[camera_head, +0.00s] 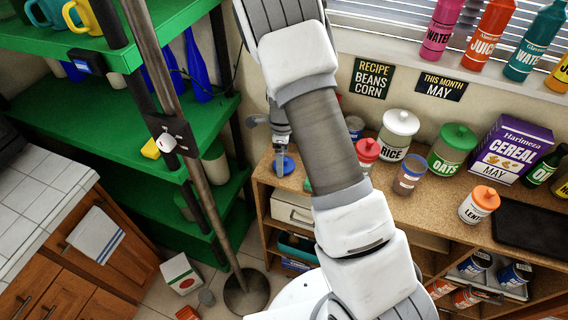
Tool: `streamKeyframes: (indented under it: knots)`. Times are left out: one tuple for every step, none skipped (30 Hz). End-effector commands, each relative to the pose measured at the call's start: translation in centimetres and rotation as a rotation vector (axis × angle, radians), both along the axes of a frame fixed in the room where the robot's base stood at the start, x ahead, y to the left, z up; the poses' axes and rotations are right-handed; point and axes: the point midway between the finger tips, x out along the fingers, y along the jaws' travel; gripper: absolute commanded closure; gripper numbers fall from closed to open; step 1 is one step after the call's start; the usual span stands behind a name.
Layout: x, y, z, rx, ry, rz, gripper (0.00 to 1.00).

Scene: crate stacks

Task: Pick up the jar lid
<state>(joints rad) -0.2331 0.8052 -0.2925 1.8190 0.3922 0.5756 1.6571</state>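A round blue lid (285,165) lies flat at the left end of the cork-coloured counter (385,208), and I take it to be the jar lid. My gripper (282,152) is just above it, pointing down at its far side. The fingertips are small and overlap the lid in the picture. I cannot tell whether they touch it or how far apart they are. A clear jar (410,175) with no lid visible stands on the counter to the right of my arm.
Near the open jar stand a red-lidded jar (367,153), the RICE jar (396,138), the OATS jar (448,150), the LENTILS jar (478,205) and a cereal box (510,150). Green shelves (90,110) stand at left. My arm hides the counter's middle.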

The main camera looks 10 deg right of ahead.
Motion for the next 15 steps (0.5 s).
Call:
streamKeyframes:
  knots:
    - [-0.04,-0.01,-0.67,0.0,0.002,0.0,0.0]
    - [-0.01,-0.03,-0.94,-0.001,0.001,0.0,0.0]
    - [0.01,-0.04,-1.2,0.0,0.0,0.0,0.0]
    - [0.0,-0.04,-1.35,0.0,0.0,-0.001,0.0]
    - [0.01,-0.04,-1.45,0.0,0.0,-0.001,0.0]
    - [0.02,-0.03,-1.53,0.0,-0.001,0.0,0.0]
    - [0.02,-0.03,-1.55,0.0,-0.001,0.0,0.0]
    - [0.03,-0.02,-1.55,0.0,-0.001,0.0,0.0]
    - [0.03,-0.02,-1.54,0.0,-0.001,0.0,0.0]
    - [0.03,-0.02,-1.53,0.0,-0.001,0.0,0.0]
    - [0.03,-0.02,-1.53,0.0,-0.001,0.0,0.0]
    - [0.04,-0.01,-1.52,0.0,-0.001,0.0,0.04]
    - [0.04,-0.01,-1.52,0.0,-0.001,0.0,0.09]
    - [0.04,-0.01,-1.51,0.0,-0.001,0.0,0.14]
    - [0.04,-0.01,-1.51,0.0,-0.001,0.0,0.22]
